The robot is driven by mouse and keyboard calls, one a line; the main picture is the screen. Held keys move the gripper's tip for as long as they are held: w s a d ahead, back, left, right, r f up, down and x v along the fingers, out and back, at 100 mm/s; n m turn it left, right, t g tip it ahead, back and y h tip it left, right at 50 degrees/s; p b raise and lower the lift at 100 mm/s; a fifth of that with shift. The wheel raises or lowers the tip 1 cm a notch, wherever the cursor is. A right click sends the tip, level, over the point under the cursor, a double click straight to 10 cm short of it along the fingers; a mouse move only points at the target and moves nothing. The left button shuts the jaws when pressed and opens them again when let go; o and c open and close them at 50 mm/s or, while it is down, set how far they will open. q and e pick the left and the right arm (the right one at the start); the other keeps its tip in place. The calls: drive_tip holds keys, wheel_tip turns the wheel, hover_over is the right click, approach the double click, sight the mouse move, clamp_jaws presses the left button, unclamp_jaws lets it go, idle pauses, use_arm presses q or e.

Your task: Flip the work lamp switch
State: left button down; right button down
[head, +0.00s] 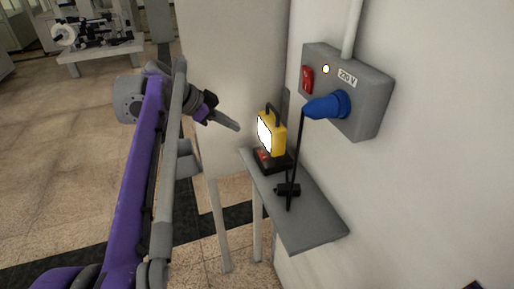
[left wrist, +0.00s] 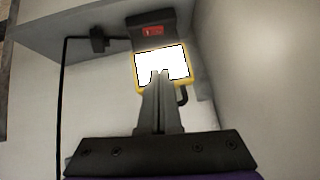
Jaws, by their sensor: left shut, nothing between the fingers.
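The work lamp (head: 279,136) is yellow with a black handle, and its front panel glows white. It stands upright on a grey shelf. Its red switch (head: 263,156) is on the dark base below the panel. My left gripper (head: 237,127) is shut and empty, to the left of the lamp and apart from it. In the left wrist view the lamp (left wrist: 184,86) appears upside down, with the red switch (left wrist: 153,31) beyond the fingertips. The shut fingers (left wrist: 160,76) overlap the glowing panel there. My right gripper is not in view.
A grey wall box (head: 372,95) holds a red rocker switch (head: 307,80), a lit indicator and a blue plug (head: 328,105). A black cord hangs from the plug to a black fitting (head: 287,190) on the shelf (head: 315,225). Open floor lies left.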

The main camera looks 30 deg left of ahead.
use_arm(q)
approach(263, 151)
drive_tip(key=w+d, duration=0.2)
drive_tip(key=w, duration=0.1)
drive_tip(key=shift+d+r+b, duration=0.1)
drive_tip(key=shift+d+b, duration=0.2)
drive_tip(key=shift+d, duration=0.05)
drive_tip(key=f, duration=0.3)
drive_tip(key=shift+w+a+f, duration=0.1)
drive_tip(key=shift+w+f, duration=0.1)
drive_tip(key=shift+w, duration=0.05)
drive_tip(key=shift+f, duration=0.45)
